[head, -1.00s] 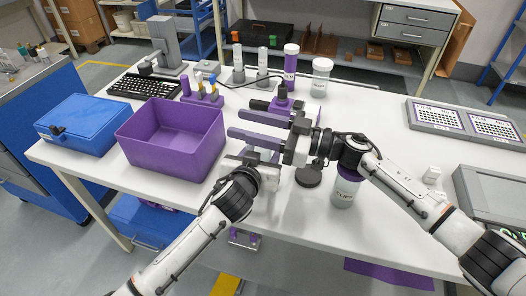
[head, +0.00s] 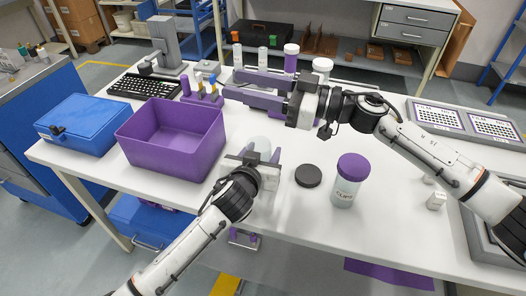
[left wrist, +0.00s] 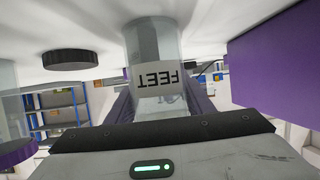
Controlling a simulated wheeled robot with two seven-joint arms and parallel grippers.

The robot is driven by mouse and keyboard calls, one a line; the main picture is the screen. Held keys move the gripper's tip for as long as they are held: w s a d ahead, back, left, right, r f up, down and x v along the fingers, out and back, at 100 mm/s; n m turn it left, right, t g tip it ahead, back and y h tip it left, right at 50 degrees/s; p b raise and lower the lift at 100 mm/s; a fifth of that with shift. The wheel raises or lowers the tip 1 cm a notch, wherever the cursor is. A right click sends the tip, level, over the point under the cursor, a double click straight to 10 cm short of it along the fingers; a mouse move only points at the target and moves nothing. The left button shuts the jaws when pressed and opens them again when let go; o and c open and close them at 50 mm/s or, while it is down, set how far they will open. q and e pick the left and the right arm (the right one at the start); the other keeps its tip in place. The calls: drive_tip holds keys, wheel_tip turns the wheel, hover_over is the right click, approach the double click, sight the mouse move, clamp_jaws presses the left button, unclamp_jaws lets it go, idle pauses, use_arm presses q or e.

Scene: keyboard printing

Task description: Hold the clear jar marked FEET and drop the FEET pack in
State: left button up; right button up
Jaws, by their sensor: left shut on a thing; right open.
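The clear jar marked FEET (head: 261,144) stands near the table's front, right of the purple bin. In the left wrist view its FEET label (left wrist: 165,77) shows upside down, between the fingers. My left gripper (head: 256,158) is shut around the jar. My right gripper (head: 230,84) is open above the back of the table, behind the jar and apart from it, with nothing seen between its fingers. The jar's mouth looks uncovered in the head view. I cannot make out a FEET pack in either view.
A black lid (head: 308,175) lies flat right of the jar. A labelled jar with a purple lid (head: 348,180) stands further right. The purple bin (head: 170,140) is close on the left. Small white boxes (head: 436,200) stand at the right. Several tall containers stand at the back.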

use_arm(q)
drive_tip(key=o, duration=1.2)
drive_tip(key=shift+c, duration=0.2)
